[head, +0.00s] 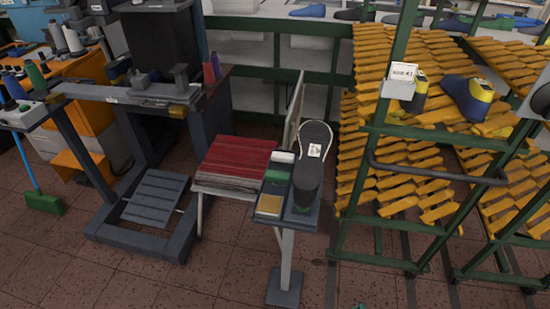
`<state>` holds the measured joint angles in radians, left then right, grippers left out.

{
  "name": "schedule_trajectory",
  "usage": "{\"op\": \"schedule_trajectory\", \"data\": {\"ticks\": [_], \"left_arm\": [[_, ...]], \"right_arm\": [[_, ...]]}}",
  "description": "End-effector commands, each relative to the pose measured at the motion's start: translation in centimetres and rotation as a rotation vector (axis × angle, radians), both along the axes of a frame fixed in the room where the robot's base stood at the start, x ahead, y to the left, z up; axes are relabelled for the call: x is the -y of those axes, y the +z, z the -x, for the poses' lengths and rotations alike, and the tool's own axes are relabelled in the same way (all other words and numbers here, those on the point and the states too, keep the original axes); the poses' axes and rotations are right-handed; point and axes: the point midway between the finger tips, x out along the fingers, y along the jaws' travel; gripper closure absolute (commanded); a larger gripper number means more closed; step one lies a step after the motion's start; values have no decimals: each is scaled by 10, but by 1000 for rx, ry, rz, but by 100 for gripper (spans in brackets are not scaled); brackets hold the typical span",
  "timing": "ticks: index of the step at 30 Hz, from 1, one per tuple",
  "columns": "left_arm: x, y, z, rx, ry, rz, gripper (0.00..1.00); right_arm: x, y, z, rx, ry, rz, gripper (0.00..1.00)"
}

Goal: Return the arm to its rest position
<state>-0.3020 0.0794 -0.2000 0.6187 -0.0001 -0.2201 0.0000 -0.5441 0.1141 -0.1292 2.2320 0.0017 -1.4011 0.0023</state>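Neither of my grippers shows in the head view, so their hold cannot be seen. A dark shoe last (314,160) stands sole up on a small pedestal stand (271,224) in the middle, with a white printed label on its sole. A dark blue last with a yellow end (467,98) lies on the slatted rack at the right. Another yellow and dark one (419,92) is partly hidden behind a rack post and a white label box (399,81).
Green-framed racks (428,259) with yellow slats fill the right side. A red-topped bench (237,158) stands left of the pedestal. A grey machine frame (143,240) and an orange workbench (88,75) are at the left. The tiled floor (225,285) is clear in front.

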Motion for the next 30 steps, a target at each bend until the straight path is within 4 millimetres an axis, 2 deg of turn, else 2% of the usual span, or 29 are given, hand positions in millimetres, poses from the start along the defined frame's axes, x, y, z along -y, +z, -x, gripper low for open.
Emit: {"op": "schedule_trajectory", "data": {"ticks": [1, 5, 10, 14, 18, 21, 24, 27, 30], "left_arm": [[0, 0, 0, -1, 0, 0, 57], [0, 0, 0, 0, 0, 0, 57], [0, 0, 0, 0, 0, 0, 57], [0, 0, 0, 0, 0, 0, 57], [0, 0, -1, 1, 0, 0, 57], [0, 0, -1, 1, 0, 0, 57], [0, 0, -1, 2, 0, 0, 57], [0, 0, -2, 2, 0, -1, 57], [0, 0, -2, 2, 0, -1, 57]], "right_arm": [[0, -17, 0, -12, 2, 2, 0], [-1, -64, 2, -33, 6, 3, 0], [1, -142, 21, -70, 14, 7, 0], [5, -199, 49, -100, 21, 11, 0], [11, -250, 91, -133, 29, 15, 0], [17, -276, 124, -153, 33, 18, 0], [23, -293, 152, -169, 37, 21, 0], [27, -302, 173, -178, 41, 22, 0], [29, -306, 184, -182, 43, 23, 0]]}}
